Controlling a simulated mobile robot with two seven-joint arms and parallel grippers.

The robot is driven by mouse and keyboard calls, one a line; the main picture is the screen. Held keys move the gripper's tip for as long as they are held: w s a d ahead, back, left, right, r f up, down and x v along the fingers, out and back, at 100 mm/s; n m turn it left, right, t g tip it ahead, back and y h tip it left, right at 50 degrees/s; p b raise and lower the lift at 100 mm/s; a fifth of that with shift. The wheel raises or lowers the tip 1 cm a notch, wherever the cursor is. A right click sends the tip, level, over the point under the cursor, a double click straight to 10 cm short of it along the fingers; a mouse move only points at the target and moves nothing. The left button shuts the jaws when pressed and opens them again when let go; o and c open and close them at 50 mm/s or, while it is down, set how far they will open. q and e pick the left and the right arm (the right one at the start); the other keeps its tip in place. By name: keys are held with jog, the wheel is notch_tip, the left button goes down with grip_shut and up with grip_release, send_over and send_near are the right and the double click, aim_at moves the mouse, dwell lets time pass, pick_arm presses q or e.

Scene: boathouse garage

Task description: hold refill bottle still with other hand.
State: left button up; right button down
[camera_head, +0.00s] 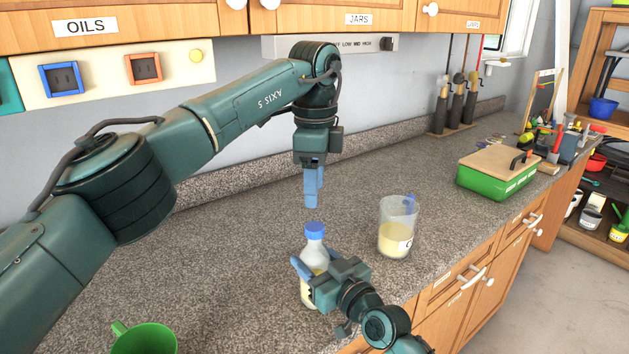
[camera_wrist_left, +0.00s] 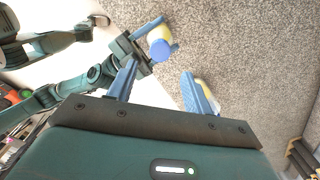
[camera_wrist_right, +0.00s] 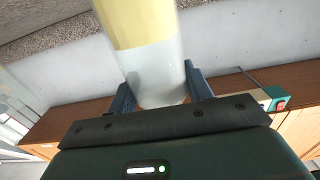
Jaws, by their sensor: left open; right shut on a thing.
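The refill bottle (camera_head: 314,244) is clear with a blue cap and pale yellow liquid. It stands upright on the counter. My right gripper (camera_head: 311,274) is shut on its body, hiding part of it. The right wrist view shows the bottle (camera_wrist_right: 147,50) between both fingers. My left gripper (camera_head: 313,196) is open and empty, pointing down above the blue cap with a gap between them. In the left wrist view the blue cap (camera_wrist_left: 161,50) lies ahead of the left fingers, nearer the left one in the picture.
A clear glass jar (camera_head: 397,231) with yellow liquid and a blue piece at its rim stands right of the bottle. A green box (camera_head: 497,180) with a wooden lid sits farther right. Cabinets (camera_head: 330,18) hang above.

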aim_at(314, 226)
pick_arm(q)
notch_tip(314, 226, down, 8)
jog(key=shift+f, duration=0.1)
dwell(0.4)
jog(key=shift+c, duration=0.2)
